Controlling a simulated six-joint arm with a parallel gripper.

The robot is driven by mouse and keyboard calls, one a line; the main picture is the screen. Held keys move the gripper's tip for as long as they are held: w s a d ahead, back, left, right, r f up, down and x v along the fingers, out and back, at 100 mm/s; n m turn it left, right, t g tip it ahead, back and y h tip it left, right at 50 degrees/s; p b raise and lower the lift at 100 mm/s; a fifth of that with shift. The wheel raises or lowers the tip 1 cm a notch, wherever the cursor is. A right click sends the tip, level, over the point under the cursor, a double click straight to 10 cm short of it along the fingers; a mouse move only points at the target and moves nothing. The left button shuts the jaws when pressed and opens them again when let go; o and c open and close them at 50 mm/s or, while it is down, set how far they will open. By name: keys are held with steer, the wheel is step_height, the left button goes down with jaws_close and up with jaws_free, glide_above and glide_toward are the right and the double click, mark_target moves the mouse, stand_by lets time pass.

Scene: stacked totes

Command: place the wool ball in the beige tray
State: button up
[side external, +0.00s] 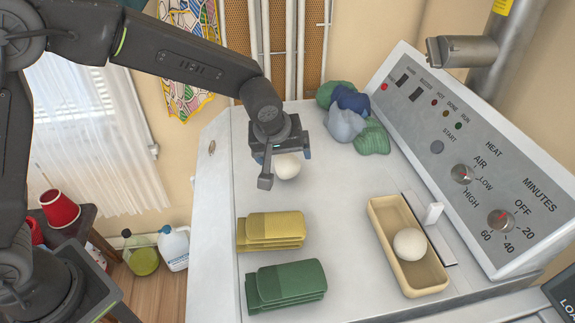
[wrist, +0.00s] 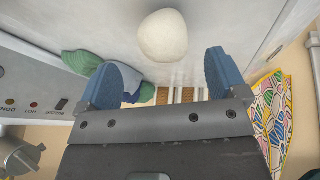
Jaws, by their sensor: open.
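A cream-white wool ball (side external: 289,167) is on the white top of the machine, just at my gripper (side external: 284,160). In the wrist view the ball (wrist: 163,36) lies just past the tips of my gripper (wrist: 164,70), roughly centred between the two blue fingers. The fingers are spread apart with nothing between them. In the side view, part of the ball is hidden by the gripper. The beige tray (side external: 381,217) stands at the right of the top, and a second cream-white ball (side external: 410,244) lies inside it.
A yellow folded cloth stack (side external: 271,231) and a green folded stack (side external: 286,286) lie at the front left. Crumpled blue and green cloths (side external: 346,124) lie at the back. The slanted control panel (side external: 460,160) rises behind the tray. The middle of the top is clear.

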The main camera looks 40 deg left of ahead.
mark_target(286, 157)
steer(key=x, duration=0.5)
steer(key=shift+a+f, duration=0.15)
steer(key=c, duration=1)
steer(key=shift+c, duration=0.2)
steer(key=shift+r, duration=0.65)
step_height(286, 157, up, 3)
steer(key=shift+f, duration=0.1)
steer(key=s+a+r, duration=0.3)
steer(key=a+r, duration=0.4)
steer(key=a, duration=0.4)
steer(key=shift+s+a+f+m+g+h, duration=0.1)
steer(key=shift+s+a+f+m+h, duration=0.45)
steer(key=shift+s+a+f+m, duration=0.6)
steer(key=shift+s+a+f+m+g+h, duration=0.1)
steer(key=shift+s+a+f+m+h, duration=0.65)
steer(key=shift+f+m, duration=0.65)
steer(key=shift+s+a+f+m+g+h, duration=0.1)
steer(key=shift+s+a+f+m+h, duration=0.2)
steer(key=shift+s+a+f+m, duration=0.75)
